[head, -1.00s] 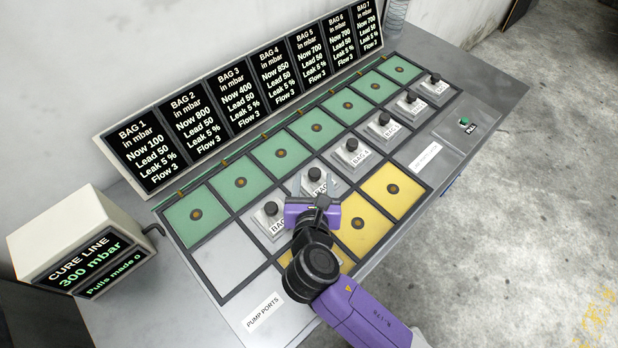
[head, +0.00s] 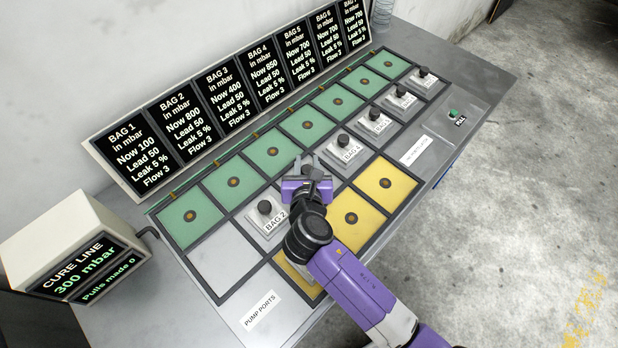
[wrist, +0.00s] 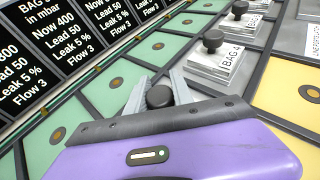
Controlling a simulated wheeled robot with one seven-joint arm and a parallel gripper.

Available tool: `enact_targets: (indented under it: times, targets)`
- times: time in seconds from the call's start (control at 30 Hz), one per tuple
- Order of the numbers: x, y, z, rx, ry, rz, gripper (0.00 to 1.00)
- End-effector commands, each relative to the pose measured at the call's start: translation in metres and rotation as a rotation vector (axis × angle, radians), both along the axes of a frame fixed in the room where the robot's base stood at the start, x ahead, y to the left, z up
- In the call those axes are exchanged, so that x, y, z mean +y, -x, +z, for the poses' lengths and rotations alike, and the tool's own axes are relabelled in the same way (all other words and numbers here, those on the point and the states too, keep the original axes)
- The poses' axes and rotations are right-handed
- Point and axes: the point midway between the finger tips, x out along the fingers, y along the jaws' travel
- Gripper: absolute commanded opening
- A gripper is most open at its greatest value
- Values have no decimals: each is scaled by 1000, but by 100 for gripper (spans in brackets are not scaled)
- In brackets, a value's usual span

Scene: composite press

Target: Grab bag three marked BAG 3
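The BAG 3 block is mostly hidden under my gripper (head: 310,168) in the head view, in the row between BAG 2 (head: 268,215) and BAG 4 (head: 347,148). In the wrist view a round black knob (wrist: 159,96) stands between the two grey fingers of my gripper (wrist: 159,82). From its place in the row this is the BAG 3 knob; its label is hidden. The fingers look spread, one on each side of the knob, and no firm grip shows. The block looks seated in its cell.
A display panel (head: 230,92) stands behind the green cells (head: 268,147). Neighbouring knobbed blocks sit close on both sides. Yellow cells (head: 386,182) lie in front, an empty grey cell (head: 222,255) at left. The cure line box (head: 70,240) stands at far left.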

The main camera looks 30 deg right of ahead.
Motion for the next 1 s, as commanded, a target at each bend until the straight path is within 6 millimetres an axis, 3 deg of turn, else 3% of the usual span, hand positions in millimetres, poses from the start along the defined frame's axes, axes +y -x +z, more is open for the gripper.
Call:
enact_targets:
  times: [0.03,0.1,0.63,0.83,1.0]
  targets:
    - [0,0,0,0,0,0,14]
    - [0,0,0,0,0,0,1]
    - [0,0,9,-3,-1,0,0]
    - [0,-1,38,-6,-2,0,0]
    - [0,-1,81,-8,-3,-1,0]
